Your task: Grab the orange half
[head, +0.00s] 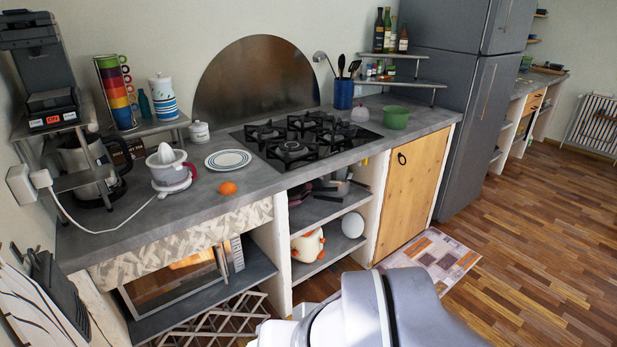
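A small orange half (228,188) lies on the grey masonry counter (190,221), near its front edge. It sits just in front of a white plate with dark rings (228,160) and to the right of a citrus juicer (170,168). Which way its cut face points is too small to tell. My arm shows at the bottom of the head view, in front of the counter and well apart from the orange half. My gripper is not in view.
A gas hob (305,140) lies right of the plate, with a green bowl (396,117) beyond it. The counter around the orange half is clear. Open shelves (328,208) lie below.

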